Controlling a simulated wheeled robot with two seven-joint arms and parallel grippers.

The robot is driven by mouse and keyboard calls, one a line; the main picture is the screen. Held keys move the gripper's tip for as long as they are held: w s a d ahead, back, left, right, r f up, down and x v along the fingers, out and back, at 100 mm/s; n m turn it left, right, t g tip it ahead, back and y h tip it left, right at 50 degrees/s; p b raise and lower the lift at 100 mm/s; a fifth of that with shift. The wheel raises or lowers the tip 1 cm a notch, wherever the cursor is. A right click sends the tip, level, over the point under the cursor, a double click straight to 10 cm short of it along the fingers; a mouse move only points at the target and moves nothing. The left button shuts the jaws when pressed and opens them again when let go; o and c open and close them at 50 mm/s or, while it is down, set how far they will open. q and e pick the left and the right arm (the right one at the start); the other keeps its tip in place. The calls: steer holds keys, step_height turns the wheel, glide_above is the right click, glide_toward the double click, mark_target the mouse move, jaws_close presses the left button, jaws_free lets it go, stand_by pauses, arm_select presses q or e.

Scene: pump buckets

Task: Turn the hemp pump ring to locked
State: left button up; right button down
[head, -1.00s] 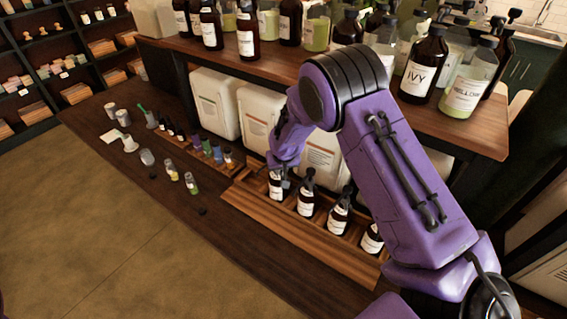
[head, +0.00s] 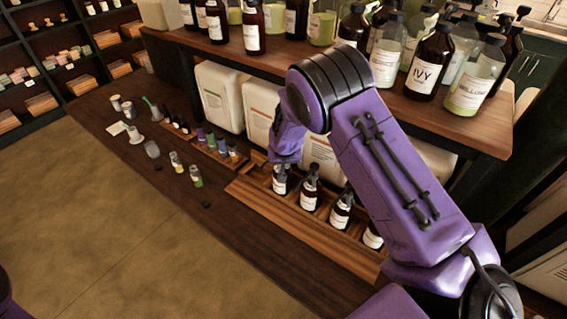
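A row of dark pump bottles with white labels stands in a wooden rack (head: 300,222). The leftmost bottle (head: 280,184) is under my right gripper (head: 284,168). Its pump top and ring are mostly hidden by the gripper, and I cannot tell whether the fingers touch or hold them. The other bottles (head: 309,198), (head: 340,215) and (head: 372,238) have dark pump heads. Their labels are too small to read, so I cannot tell which pump is hemp. My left gripper is out of view.
Large white containers (head: 222,97) stand behind the rack under a wooden shelf (head: 300,50) crowded with bottles. Small vials (head: 195,175) and jars (head: 152,149) stand to the left on the dark counter (head: 210,220). The counter's front strip is mostly clear.

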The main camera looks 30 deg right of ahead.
stand_by(0.9)
steer(key=c, duration=1.1)
jaws_free()
steer(key=shift+c, duration=0.2)
